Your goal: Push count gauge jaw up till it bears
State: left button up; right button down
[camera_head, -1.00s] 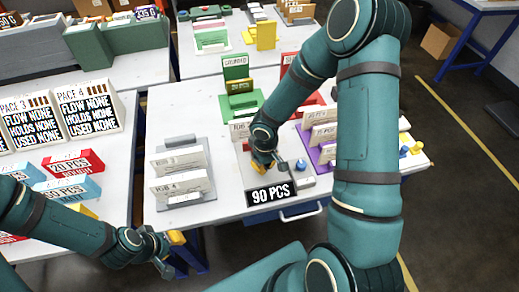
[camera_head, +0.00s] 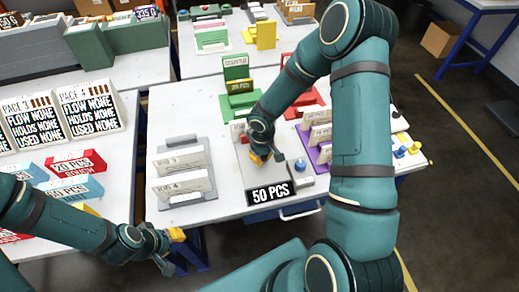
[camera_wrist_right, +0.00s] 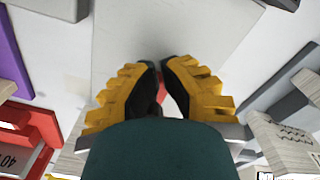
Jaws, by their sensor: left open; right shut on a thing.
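The count gauge (camera_head: 258,183) is a grey plate near the front of the middle table. Its black front display (camera_head: 270,193) reads 50 PCS. My right gripper (camera_head: 263,157) is low over the plate. Its yellow fingers also show in the right wrist view (camera_wrist_right: 160,90), nearly closed with a narrow dark and reddish strip between them. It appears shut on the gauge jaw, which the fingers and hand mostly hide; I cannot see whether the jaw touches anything. My left gripper (camera_head: 172,250) is open and empty, off the table's front edge.
A grey rack with upright cards (camera_head: 180,187) stands left of the gauge. A purple rack with cards (camera_head: 318,135) is to the right. A blue knob (camera_head: 301,165) sits beside the plate. Green (camera_head: 240,100) and red (camera_head: 305,108) holders stand behind.

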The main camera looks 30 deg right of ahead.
jog(key=shift+w+d+p, duration=0.15)
jog(key=shift+w+p, duration=0.1)
jog(key=shift+w, duration=0.45)
jog(key=shift+w+d+p, duration=0.1)
jog(key=shift+w+p, duration=0.1)
jog(key=shift+w, duration=0.45)
jog(key=shift+r, duration=0.1)
dwell(0.4)
jog(key=shift+w+r, duration=0.1)
jog(key=shift+r+p, duration=1.25)
jog(key=shift+r, duration=0.55)
jog(key=shift+r+p, duration=1.7)
jog(key=shift+r, duration=0.85)
jog(key=shift+s+f, duration=0.1)
jog(key=shift+s, duration=0.15)
